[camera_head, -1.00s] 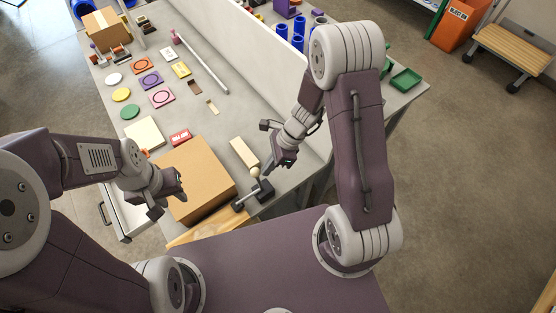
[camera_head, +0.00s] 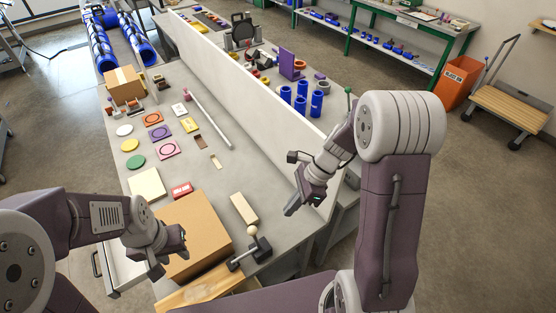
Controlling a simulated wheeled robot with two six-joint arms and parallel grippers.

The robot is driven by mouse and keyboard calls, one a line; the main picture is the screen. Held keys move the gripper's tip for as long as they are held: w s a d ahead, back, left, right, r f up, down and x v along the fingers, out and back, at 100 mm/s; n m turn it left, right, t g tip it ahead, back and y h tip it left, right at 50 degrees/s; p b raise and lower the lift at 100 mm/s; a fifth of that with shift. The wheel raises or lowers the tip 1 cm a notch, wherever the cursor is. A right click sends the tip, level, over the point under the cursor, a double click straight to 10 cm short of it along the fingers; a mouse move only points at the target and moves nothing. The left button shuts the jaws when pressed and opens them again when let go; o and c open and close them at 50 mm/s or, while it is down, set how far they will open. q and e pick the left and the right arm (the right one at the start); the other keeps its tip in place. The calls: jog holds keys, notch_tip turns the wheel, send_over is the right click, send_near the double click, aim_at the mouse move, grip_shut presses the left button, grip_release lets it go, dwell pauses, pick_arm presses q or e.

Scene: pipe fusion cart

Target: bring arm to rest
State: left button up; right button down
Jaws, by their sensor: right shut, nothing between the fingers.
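My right gripper (camera_head: 295,207) is shut and empty. It hangs above the right part of the table (camera_head: 262,186), close to the long upright white panel (camera_head: 235,88) and to the right of the wooden block. My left gripper (camera_head: 170,262) is above the left side of a large cardboard box (camera_head: 200,226). Its fingers are small in view and I cannot tell if they are apart. A black clamp-like tool with a round wooden knob (camera_head: 247,253) lies at the table's near edge.
Blue pipe pieces (camera_head: 301,99) stand behind the panel. An orange bin (camera_head: 459,80) and a wooden-topped cart (camera_head: 510,97) stand on the floor at right.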

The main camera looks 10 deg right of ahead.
jog(key=s+a+f+n+h+b, duration=0.1)
jog(key=s+f+n+b, duration=0.25)
jog(key=f+b, duration=0.3)
jog(key=s+f+n+h+b, duration=0.2)
jog(key=f+n+b, duration=0.25)
jog(key=b, duration=0.35)
jog(key=d+n, duration=0.1)
jog(key=n, duration=0.2)
jog(key=s+d+f+n+t+h, duration=0.1)
jog(key=d+n, duration=0.1)
jog(key=n, duration=0.2)
jog(key=d+f+n+h, duration=0.1)
jog(key=n, duration=0.3)
jog(key=shift+s+d+f+t, duration=0.15)
jog(key=shift+d+f+t, duration=0.1)
jog(key=shift+t, duration=0.15)
